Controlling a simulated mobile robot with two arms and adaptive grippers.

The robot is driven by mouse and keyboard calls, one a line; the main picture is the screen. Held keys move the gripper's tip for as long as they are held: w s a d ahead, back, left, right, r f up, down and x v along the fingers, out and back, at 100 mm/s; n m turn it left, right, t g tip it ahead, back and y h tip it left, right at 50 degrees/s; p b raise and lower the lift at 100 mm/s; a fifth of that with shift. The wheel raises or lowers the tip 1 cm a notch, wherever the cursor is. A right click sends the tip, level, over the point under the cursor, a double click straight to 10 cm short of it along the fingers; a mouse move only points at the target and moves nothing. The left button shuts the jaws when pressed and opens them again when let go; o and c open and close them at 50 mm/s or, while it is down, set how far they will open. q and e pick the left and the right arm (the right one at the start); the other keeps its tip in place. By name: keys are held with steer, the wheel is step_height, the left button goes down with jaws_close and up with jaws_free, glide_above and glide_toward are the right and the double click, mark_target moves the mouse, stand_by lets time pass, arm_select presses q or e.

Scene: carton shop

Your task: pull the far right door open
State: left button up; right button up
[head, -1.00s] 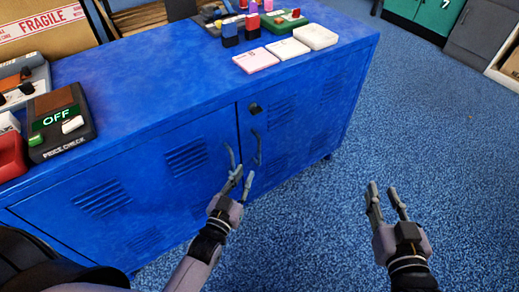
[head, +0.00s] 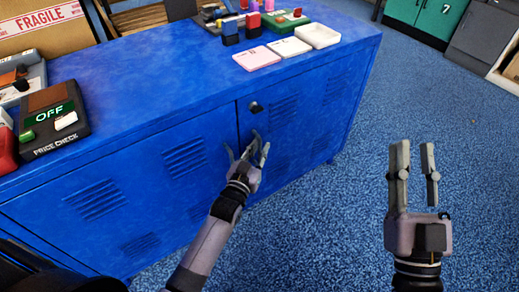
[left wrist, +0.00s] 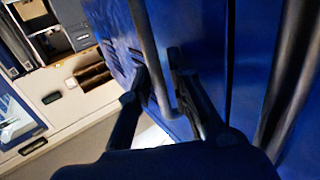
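The blue cabinet's right-hand door (head: 308,115) is closed, with a dark lock knob (head: 256,106) near its top left corner. The left-hand door (head: 130,185) is closed too, its handle (head: 229,155) near the seam. My left gripper (head: 257,152) is at the right-hand door's handle, which it mostly hides in the head view. In the left wrist view a dark handle bar (left wrist: 149,50) runs between its two parted fingers; contact cannot be told. My right gripper (head: 415,162) is open and empty above the floor at right.
On the cabinet top stand a price-check device (head: 54,119), a pink pad (head: 257,58) and several small items. A cardboard carton (head: 40,30) is behind at left. Teal and grey cabinets (head: 420,15) stand at the back right. The blue carpet (head: 350,215) before the doors is clear.

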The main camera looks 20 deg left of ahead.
arm_select(q)
jaws_close()
stand_by(0.7)
